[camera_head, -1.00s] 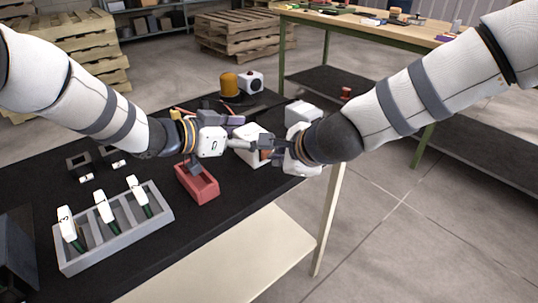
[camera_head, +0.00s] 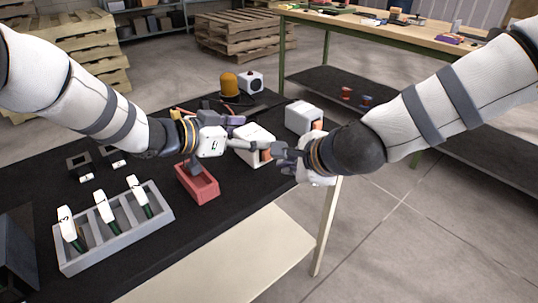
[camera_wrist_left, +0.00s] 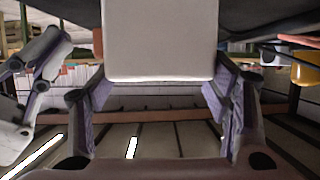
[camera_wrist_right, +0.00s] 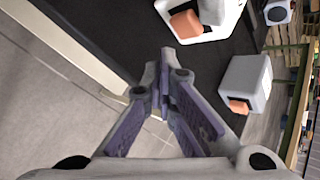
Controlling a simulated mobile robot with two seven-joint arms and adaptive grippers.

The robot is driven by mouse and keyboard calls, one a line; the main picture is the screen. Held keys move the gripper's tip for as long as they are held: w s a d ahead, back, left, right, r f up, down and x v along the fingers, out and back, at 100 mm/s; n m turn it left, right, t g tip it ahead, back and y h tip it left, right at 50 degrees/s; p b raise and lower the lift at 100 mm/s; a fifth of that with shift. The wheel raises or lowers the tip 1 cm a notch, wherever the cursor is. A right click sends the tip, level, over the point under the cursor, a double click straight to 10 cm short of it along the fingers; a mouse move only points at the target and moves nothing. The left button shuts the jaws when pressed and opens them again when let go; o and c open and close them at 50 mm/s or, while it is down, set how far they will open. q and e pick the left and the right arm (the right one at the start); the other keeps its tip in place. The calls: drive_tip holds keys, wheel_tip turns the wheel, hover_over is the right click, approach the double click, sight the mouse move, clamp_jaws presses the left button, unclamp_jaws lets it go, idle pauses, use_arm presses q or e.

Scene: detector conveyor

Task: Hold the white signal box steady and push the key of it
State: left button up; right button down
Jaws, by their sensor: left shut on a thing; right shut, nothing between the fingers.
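The white signal box (camera_head: 252,143) is at the middle of the black table, with its orange key (camera_head: 266,155) facing right. My left gripper (camera_head: 236,145) is shut on this box from the left; the left wrist view shows the pale box (camera_wrist_left: 160,42) between its fingers. My right gripper (camera_head: 279,153) is shut and empty, just right of the key. In the right wrist view, a gap separates its closed fingertips (camera_wrist_right: 167,62) from the box (camera_wrist_right: 215,27) and its key (camera_wrist_right: 186,24).
A second white box with an orange key (camera_head: 303,117) stands behind, near the table's right edge. A red bin (camera_head: 207,190) and a grey divided tray (camera_head: 128,240) lie in front. An orange dome lamp (camera_head: 229,86) and a white box with a dark round button (camera_head: 251,82) are at the back.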

use_arm(q)
drive_tip(key=shift+s+f, duration=0.2)
drive_tip(key=shift+f, duration=0.25)
use_arm(e)
drive_tip(key=shift+s+d+f, duration=0.1)
drive_tip(key=shift+s+d, duration=0.45)
drive_tip(key=shift+s, duration=0.25)
drive_tip(key=shift+s+d+f, duration=0.1)
drive_tip(key=shift+s+d, duration=0.4)
drive_tip(key=shift+s, duration=0.25)
drive_tip(key=shift+r, duration=0.1)
use_arm(q)
drive_tip(key=o, duration=1.4)
drive_tip(key=shift+o, duration=0.3)
drive_tip(key=shift+w+r, duration=0.1)
drive_tip(key=shift+r, duration=0.05)
drive_tip(key=shift+r, duration=0.15)
